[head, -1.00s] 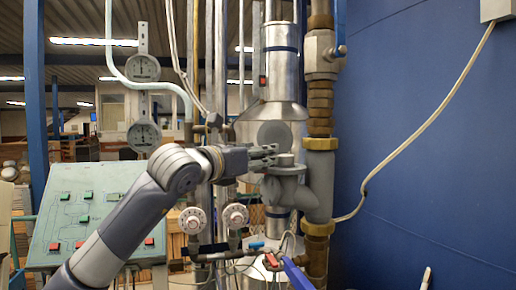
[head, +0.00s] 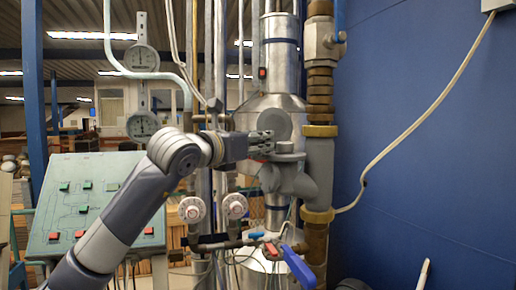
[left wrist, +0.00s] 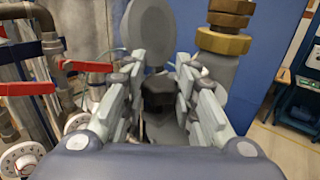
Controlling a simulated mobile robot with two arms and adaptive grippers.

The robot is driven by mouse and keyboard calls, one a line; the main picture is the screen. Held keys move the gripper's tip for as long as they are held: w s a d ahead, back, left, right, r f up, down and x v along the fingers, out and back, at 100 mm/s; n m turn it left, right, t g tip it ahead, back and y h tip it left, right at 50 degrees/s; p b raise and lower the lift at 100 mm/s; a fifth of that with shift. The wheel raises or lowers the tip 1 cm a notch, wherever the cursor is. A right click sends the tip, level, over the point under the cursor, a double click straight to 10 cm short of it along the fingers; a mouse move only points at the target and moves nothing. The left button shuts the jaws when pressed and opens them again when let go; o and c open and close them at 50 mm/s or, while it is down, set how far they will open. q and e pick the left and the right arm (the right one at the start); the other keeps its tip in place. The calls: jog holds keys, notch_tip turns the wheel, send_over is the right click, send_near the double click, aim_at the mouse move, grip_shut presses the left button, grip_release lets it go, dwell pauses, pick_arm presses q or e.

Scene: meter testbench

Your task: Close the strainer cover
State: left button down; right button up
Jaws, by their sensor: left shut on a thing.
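The strainer is the grey pipe body (head: 296,183) on the vertical pipe run, with a round flange at its top. The strainer cover is the grey round disc (head: 272,122) standing upright just behind the flange; it also shows upright in the left wrist view (left wrist: 152,30). My left gripper (head: 268,146) is at the flange, in front of the disc's lower part. In the left wrist view its fingers (left wrist: 160,98) flank a dark knob-like piece (left wrist: 158,90) and are shut on it. Whether this piece belongs to the cover is unclear. My right gripper is out of sight.
Brass fittings and a vertical pipe (head: 318,120) stand close right of the gripper. A blue tank wall (head: 430,150) fills the right. Below are two white round valve knobs (head: 235,205) and a blue lever (head: 298,266). A green control panel (head: 80,200) stands left.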

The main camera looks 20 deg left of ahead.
pick_arm(q)
jog(key=c, duration=1.2)
grip_release()
jog(key=shift+c, duration=0.2)
jog(key=v, duration=1.2)
jog(key=shift+d, duration=0.1)
